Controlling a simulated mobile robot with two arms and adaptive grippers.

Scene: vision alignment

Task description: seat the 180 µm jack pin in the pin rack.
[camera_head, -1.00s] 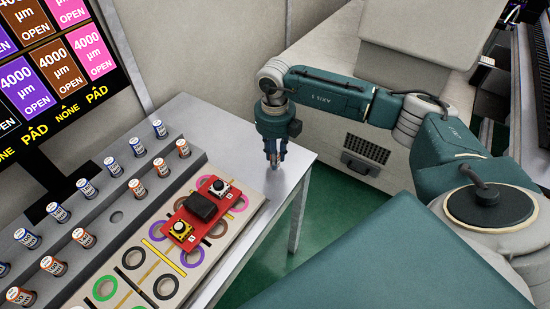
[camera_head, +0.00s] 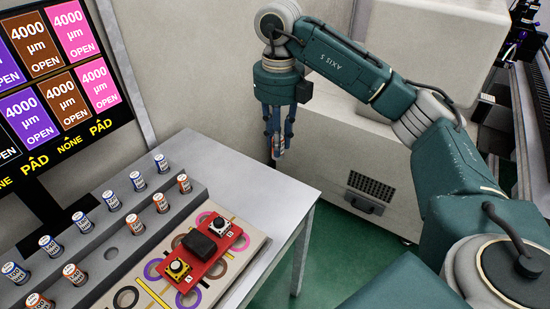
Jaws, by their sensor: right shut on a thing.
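The pin rack (camera_head: 143,226) is a grey stepped block on the left of the table, holding two rows of small labelled pins. The back row has blue-banded pins (camera_head: 111,200). The front row has orange-banded pins (camera_head: 160,203), with one empty round hole (camera_head: 111,254) among them. My left gripper is out of view.
A red board with a black block and two buttons (camera_head: 206,248) lies on a pad of coloured rings (camera_head: 252,244), right of the rack. The table (camera_head: 250,194) is bare at its far right. A display panel (camera_head: 60,75) stands behind on the left.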

